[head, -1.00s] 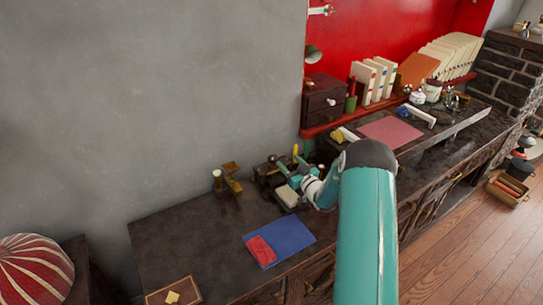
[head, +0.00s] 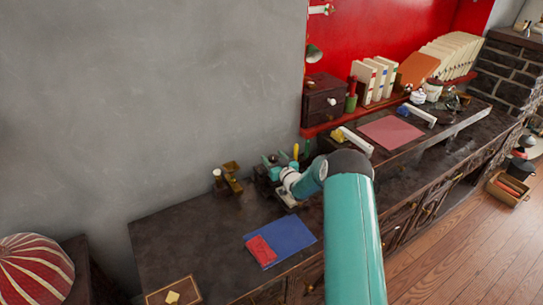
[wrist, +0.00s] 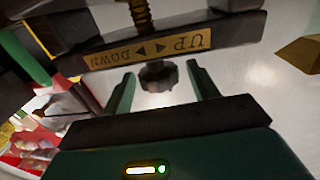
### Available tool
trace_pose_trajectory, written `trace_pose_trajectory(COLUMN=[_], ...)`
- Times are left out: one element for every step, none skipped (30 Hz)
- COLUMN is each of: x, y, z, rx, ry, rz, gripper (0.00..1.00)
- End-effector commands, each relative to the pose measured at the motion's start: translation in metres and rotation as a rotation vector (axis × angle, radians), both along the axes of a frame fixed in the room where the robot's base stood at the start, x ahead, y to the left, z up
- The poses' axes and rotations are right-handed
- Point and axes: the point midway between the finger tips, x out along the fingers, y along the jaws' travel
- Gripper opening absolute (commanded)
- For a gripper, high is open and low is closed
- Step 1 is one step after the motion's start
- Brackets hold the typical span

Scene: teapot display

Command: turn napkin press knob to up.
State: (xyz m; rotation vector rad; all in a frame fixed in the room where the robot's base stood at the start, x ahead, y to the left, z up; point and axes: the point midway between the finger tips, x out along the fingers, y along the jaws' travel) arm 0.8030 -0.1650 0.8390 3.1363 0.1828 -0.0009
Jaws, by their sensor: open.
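The napkin press is a dark device on the dark desk, partly hidden behind my gripper in the head view. In the wrist view its dark crossbar (wrist: 235,33) carries a brass plate (wrist: 150,49) marked UP and DOWN with arrows, seen upside down. A brass screw (wrist: 140,15) runs above the bar. A dark lobed knob (wrist: 158,74) shows below the plate. My gripper (wrist: 160,88) is open, its two teal fingers on either side of the knob with gaps between. In the head view my gripper (head: 276,168) is at the press.
A brass object (head: 232,178) stands left of the press. A blue sheet (head: 280,236) with a red cloth (head: 261,250) lies in front. A dark drawer box (head: 324,98) and books (head: 372,80) stand behind right.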

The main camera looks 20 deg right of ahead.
Motion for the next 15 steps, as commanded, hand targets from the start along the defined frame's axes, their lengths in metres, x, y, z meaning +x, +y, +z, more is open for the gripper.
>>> trace_pose_trajectory(x=[0.007,0.010,0.014,0.016,0.018,0.020,0.021,0.022,0.022,0.022,0.022,0.022,0.022,0.022,0.022], y=[0.001,0.002,0.002,0.002,0.002,0.002,0.002,0.003,0.003,0.003,0.003,0.003,0.003,0.003,0.003], z=[-0.001,-0.001,0.000,0.000,0.000,0.000,0.000,0.000,0.000,0.000,0.000,0.000,0.000,0.000,0.000], rx=[0.000,0.000,0.000,0.000,0.000,0.001,0.001,0.001,0.001,0.001,0.001,0.001,0.001,0.001,0.001], ry=[-0.002,-0.001,-0.001,-0.001,-0.002,-0.001,-0.001,0.000,0.000,0.000,0.000,0.000,0.000,0.000,0.000], rz=[0.001,0.001,0.001,0.000,0.000,0.000,0.000,0.000,0.000,0.000,0.000,0.000,0.000,0.000,0.000], gripper=[0.59,0.59,0.59,0.59,0.59,0.59,0.59,0.59,0.59,0.59,0.59,0.59,0.59,0.59,0.57])
